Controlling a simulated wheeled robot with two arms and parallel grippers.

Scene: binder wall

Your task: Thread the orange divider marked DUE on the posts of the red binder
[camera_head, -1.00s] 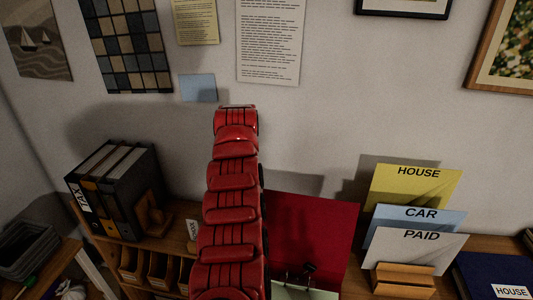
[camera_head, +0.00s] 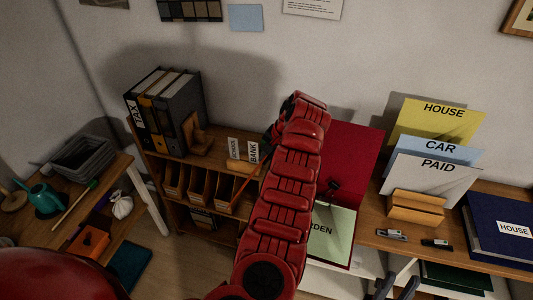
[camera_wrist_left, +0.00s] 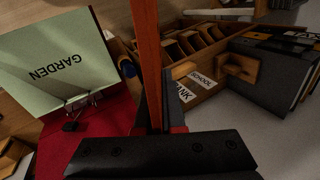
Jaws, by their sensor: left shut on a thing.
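The red binder (camera_head: 350,150) stands open on the shelf top, with a pale green GARDEN sheet (camera_head: 333,232) at its posts (camera_head: 333,188). In the left wrist view, the binder (camera_wrist_left: 105,128) and the sheet (camera_wrist_left: 50,62) show at left. My left gripper (camera_wrist_left: 158,130) is shut on an orange divider (camera_wrist_left: 148,60), seen nearly edge-on; no DUE mark shows. The divider (camera_head: 248,180) is a thin strip left of my red left arm in the head view, apart from the binder. That arm hides part of the binder. My right gripper (camera_head: 395,287) has its dark fingers apart, low right.
HOUSE, CAR and PAID dividers stand in a wooden holder (camera_head: 416,208) right of the binder. A blue binder (camera_head: 500,225) lies further right. Dark binders (camera_head: 168,110) and SCHOOL and BANK cards (camera_head: 252,151) stand left. A side table (camera_head: 75,205) holds small items.

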